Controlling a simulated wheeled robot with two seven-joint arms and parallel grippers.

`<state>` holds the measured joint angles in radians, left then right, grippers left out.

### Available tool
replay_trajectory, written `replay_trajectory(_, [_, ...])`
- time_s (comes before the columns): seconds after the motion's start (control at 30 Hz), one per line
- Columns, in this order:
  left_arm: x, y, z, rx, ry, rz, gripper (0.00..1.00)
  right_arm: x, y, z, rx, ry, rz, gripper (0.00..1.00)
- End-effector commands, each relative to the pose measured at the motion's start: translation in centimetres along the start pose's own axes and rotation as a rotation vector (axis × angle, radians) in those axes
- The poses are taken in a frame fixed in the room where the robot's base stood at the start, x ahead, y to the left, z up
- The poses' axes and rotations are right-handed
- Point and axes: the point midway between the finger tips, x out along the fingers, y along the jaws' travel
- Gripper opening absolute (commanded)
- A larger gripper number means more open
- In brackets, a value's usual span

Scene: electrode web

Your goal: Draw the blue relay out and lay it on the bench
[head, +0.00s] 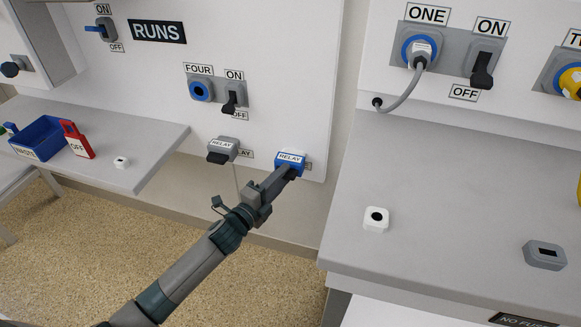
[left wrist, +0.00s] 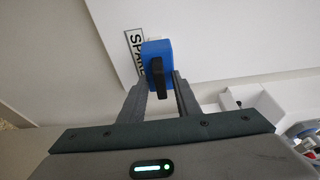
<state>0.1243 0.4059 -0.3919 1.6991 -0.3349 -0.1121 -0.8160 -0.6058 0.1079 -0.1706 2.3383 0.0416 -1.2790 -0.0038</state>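In the left wrist view the blue relay (left wrist: 157,50) has a black handle (left wrist: 158,78) pointing towards me. My left gripper (head: 284,174) is at the relay from below. In the left wrist view its fingers (left wrist: 161,88) stand on either side of the handle, apparently with small gaps, so it looks open. How deep the relay sits is hidden. The grey bench (head: 440,180) is at the right. My right gripper is not in view.
A grey relay (head: 222,148) with a black handle is just left of the blue one. The left bench (head: 140,150) holds a blue bin (head: 42,138) and a red OFF tag (head: 78,142). A white block (head: 376,219) and grey block (head: 544,256) sit on the right bench, with free room between.

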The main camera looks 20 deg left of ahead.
Motion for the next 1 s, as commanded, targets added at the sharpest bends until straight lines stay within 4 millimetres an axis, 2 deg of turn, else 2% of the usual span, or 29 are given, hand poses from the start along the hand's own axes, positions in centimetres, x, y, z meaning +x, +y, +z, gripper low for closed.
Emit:
replay_trajectory(0.1, [-0.01,0.0,0.0,0.0,0.0,0.0,0.27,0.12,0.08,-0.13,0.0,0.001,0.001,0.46])
replay_trajectory(0.2, [-0.02,0.0,0.0,0.0,0.0,0.0,0.03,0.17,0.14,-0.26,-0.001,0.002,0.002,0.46])
replay_trajectory(0.23, [-0.02,0.0,0.0,0.0,0.0,0.0,0.0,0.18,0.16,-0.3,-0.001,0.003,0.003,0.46])
replay_trajectory(1.0, [-0.57,-0.1,-0.16,0.0,0.0,-0.001,0.0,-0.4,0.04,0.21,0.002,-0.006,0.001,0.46])
